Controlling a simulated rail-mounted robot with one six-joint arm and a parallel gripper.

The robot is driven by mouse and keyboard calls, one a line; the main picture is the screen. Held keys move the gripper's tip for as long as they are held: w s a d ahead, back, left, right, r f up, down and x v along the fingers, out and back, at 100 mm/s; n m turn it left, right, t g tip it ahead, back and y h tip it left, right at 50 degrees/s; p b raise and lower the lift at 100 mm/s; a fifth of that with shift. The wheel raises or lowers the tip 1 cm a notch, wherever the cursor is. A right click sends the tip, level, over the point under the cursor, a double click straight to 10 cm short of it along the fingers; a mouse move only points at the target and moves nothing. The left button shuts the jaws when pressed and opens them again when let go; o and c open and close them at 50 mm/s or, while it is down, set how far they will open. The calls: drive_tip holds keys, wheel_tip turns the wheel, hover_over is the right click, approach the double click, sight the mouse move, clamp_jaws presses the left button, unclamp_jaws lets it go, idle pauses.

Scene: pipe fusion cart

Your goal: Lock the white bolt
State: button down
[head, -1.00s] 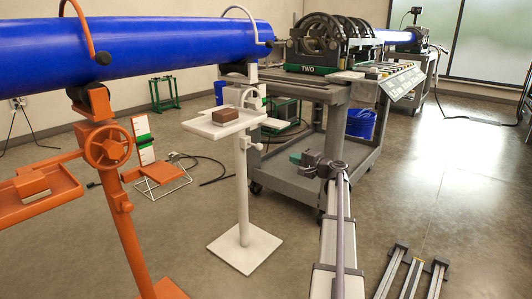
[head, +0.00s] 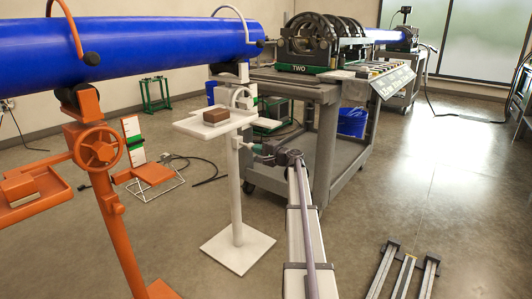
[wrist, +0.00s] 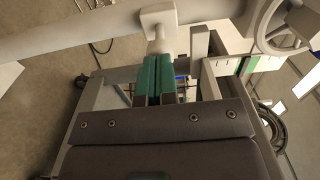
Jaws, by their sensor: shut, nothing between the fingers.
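The white stand (head: 236,190) rises beside the grey cart, with a white tray on it. In the wrist view the stand's white post (wrist: 95,42) runs across the top, and the white bolt (wrist: 157,24) sticks out from it toward my gripper. My gripper (wrist: 159,58) has green fingers pressed together, with nothing between them. The fingertips are right at the bolt's near end; I cannot tell whether they touch.
A brown block (head: 215,115) sits on the white tray (head: 190,126). The grey cart (head: 300,185) stands close to the right of the stand. An orange stand (head: 110,195) is at left, and a blue pipe (head: 130,45) lies above both stands.

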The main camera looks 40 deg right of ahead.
drive_tip(key=shift+w, duration=0.15)
drive_tip(key=shift+x, duration=1.5)
drive_tip(key=v, duration=1.4)
